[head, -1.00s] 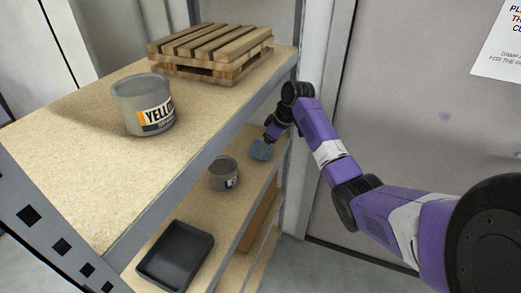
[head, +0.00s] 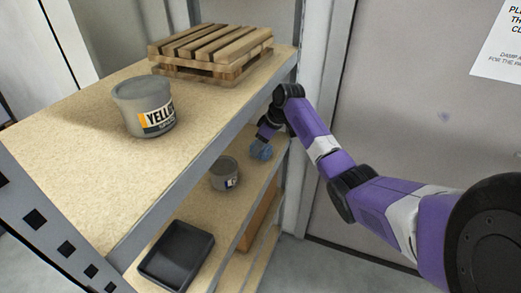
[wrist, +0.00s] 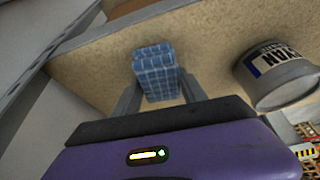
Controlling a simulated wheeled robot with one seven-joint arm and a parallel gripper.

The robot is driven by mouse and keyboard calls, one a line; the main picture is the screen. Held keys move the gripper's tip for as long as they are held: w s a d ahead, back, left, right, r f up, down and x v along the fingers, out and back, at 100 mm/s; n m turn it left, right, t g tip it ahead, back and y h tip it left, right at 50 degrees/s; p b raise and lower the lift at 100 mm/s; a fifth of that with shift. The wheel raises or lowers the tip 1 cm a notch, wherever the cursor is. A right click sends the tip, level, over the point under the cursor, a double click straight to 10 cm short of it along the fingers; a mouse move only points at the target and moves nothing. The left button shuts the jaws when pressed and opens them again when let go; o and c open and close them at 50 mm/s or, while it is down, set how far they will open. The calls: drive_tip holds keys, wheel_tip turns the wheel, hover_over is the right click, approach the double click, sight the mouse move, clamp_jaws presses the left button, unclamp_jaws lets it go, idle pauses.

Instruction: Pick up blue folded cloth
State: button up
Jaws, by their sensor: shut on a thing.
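The blue folded cloth (wrist: 157,74) has a checked pattern and sits between the two fingers of my gripper (wrist: 157,92) in the wrist view. My gripper is shut on it. In the head view the cloth (head: 261,152) shows small at the far end of the middle shelf, below my gripper (head: 262,143), whose fingers are too small to make out there. Whether the cloth touches the shelf board is hard to tell.
A grey ink tub (head: 224,173) stands near the cloth on the middle shelf (head: 200,208); its label reads CYAN in the wrist view (wrist: 275,75). A black tray (head: 176,254) lies nearer. The upper shelf (head: 75,150) overhangs, bearing a YELLOW tub (head: 143,104) and a wooden pallet (head: 212,50).

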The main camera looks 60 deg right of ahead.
drive_tip(key=shift+r, duration=0.15)
drive_tip(key=shift+s+r+b, duration=0.1)
drive_tip(key=shift+s+b, duration=0.1)
drive_tip(key=shift+b, duration=0.15)
drive_tip(key=s+b, duration=0.2)
drive_tip(key=s, duration=1.5)
drive_tip(key=shift+s, duration=0.3)
drive_tip(key=shift+a, duration=0.1)
